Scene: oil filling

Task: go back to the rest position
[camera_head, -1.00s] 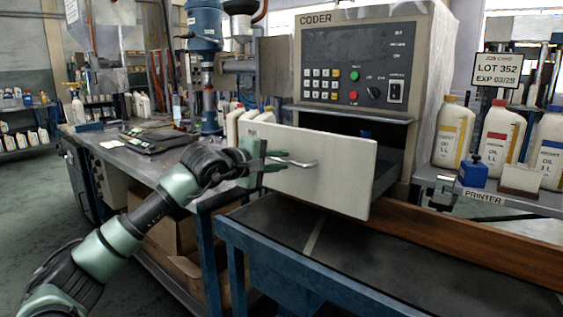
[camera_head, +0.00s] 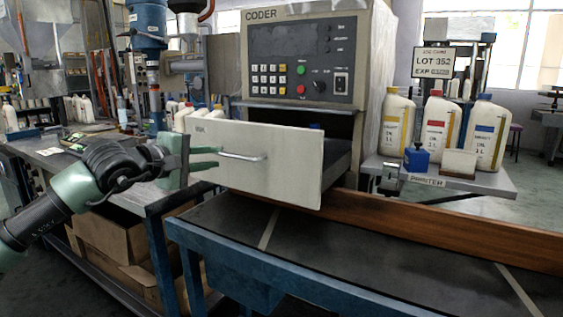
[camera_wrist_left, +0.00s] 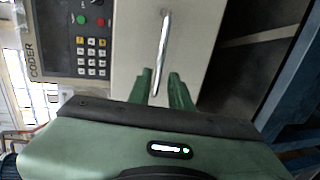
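My left gripper (camera_head: 217,158) is open and empty, just left of the handle (camera_head: 243,156) of a pale drawer (camera_head: 290,170). The drawer is pulled out from under the grey coder machine (camera_head: 320,65). In the left wrist view, the two green fingers (camera_wrist_left: 160,90) are spread apart, with the end of the metal handle (camera_wrist_left: 162,50) beyond and between them; they do not appear to grip it. My right gripper is in neither view.
A dark conveyor (camera_head: 330,255) with a blue frame runs in front. Oil bottles (camera_head: 437,125), a blue stamp-like item (camera_head: 416,158) and a lot sign (camera_head: 433,62) stand at right. A cluttered bench (camera_head: 60,155) and cardboard boxes (camera_head: 115,235) are at left.

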